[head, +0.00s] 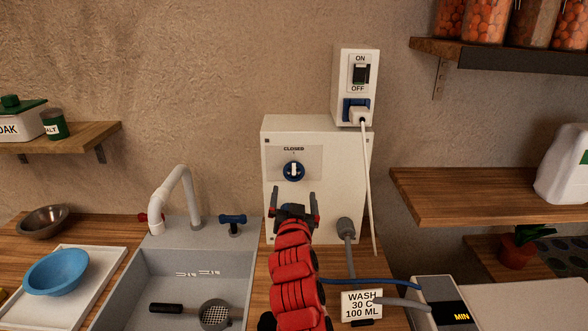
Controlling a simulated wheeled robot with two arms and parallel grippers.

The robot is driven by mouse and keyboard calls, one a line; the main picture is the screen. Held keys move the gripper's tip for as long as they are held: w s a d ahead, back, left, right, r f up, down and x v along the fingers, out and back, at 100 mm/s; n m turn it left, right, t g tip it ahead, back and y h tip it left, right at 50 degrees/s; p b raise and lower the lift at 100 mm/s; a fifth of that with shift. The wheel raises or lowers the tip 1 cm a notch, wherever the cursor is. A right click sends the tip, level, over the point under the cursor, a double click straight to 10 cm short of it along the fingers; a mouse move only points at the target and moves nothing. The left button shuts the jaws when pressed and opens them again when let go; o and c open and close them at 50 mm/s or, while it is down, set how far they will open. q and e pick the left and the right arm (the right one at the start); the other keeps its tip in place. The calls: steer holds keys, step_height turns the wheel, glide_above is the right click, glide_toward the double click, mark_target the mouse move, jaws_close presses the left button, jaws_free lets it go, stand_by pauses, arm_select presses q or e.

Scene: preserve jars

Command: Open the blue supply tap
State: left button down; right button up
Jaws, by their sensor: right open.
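I cannot tell how far the fingertips are from the box. The knob is fully visible. A blue tap handle (232,219) also stands at the sink's back right. My left gripper is not in view.
A white socket box (344,108) with an ON/OFF switch sits above, its white cable (367,180) running down the right side. A grey hose (348,246) leaves the box at lower right. The sink (200,256) and white spout (173,190) are left.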

mark_target(294, 174)
steer(key=w+p, duration=0.3)
steer(key=w, duration=0.8)
steer(key=shift+w, duration=0.4)
steer(key=shift+w+f, duration=0.1)
steer(key=shift+w, duration=0.25)
steer(key=c, duration=1.3)
